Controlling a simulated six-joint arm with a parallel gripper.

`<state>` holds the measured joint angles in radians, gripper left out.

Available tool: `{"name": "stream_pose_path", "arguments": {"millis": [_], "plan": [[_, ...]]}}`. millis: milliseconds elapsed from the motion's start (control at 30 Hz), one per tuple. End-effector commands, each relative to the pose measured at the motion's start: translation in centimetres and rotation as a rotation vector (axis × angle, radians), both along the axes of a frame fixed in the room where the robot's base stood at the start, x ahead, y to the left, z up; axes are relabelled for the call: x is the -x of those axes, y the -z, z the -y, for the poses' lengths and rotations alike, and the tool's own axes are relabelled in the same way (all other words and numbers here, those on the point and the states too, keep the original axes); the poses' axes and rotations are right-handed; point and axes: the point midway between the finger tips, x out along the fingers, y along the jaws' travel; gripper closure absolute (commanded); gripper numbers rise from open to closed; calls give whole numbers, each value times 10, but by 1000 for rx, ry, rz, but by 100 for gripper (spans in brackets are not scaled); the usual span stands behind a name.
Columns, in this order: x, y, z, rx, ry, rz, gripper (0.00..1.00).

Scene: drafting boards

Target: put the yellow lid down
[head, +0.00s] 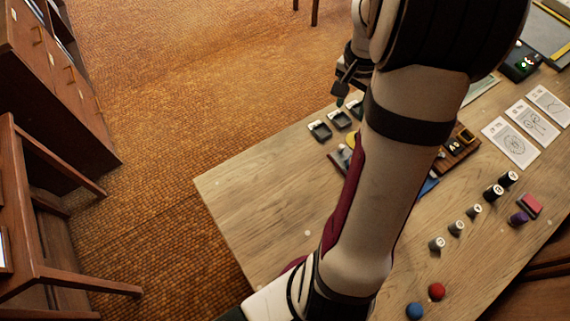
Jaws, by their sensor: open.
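A small yellow thing (351,140), which may be the yellow lid, shows at the left edge of my arm, by a dark tray on the table. Most of it is hidden behind the arm, so I cannot tell its full shape or exactly what it rests on. My gripper (344,88) is partly in view at the top middle, beyond the arm. Its dark fingers point down near the table's far left edge. It is open, and no held thing shows. I cannot tell its height above the table.
The wooden table (265,205) is bare at its left. Small dark square dishes (320,130) stand near the far left edge. White cards (511,142), several round pieces (456,228), a red ball (436,291) and a blue ball (414,311) lie right of my arm.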

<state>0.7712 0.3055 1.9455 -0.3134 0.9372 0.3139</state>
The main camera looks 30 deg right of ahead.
Motion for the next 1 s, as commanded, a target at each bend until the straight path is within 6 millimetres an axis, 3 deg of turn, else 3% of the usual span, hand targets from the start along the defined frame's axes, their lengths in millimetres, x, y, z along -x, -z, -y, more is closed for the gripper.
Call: {"name": "stream_pose_path", "arguments": {"millis": [67,100,200,300,400,467,1000], "plan": [[-5,-30,-78,-31,-163,10,45],[2,-43,-124,-58,-262,9,45],[47,-61,-223,-132,-510,2,45],[99,-62,-280,-196,-700,-10,45],[128,-59,-301,-230,-797,-22,45],[134,-58,-304,-238,-814,-24,45],[133,-58,-304,-237,-810,-23,45]]}}
